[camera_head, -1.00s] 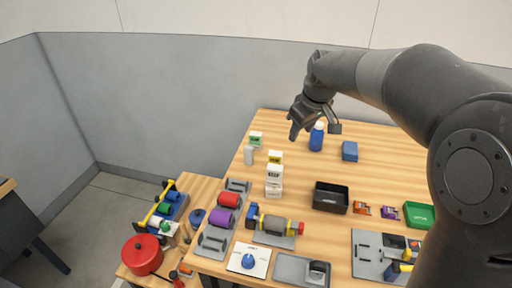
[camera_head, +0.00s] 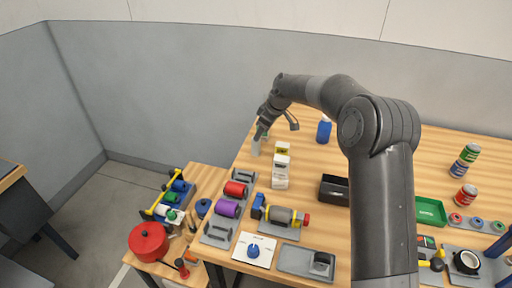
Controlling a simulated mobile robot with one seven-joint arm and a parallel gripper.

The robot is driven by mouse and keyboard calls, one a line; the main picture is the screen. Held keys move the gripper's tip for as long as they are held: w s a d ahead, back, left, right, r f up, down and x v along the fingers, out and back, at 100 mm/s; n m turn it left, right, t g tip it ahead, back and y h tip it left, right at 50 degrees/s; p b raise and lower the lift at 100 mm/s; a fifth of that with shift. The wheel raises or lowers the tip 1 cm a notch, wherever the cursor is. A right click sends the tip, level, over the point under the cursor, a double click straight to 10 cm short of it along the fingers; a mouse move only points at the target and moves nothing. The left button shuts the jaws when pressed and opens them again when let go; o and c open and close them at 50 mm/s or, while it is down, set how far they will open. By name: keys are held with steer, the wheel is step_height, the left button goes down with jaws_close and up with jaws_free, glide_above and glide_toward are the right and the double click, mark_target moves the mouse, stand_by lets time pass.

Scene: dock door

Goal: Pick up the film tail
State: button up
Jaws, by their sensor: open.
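I cannot clearly pick out a film tail. A pale upright cylinder (camera_head: 255,147), which may be a film roll, stands at the table's far left edge; no loose end shows on it. My gripper (camera_head: 277,131) is open, with nothing visible between its fingers. Its left finger appears just above and behind the cylinder in the picture; I cannot tell whether they touch. The gripper partly hides the small green-and-white box there.
White boxes (camera_head: 281,172) stand just in front of the gripper. A blue bottle (camera_head: 324,131) is to its right. A black tray (camera_head: 334,188) stands mid-table.

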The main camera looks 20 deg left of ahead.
mark_target(254, 145)
steer(key=x, duration=0.8)
steer(key=shift+f, duration=0.35)
steer(key=shift+c, duration=0.3)
jaws_close()
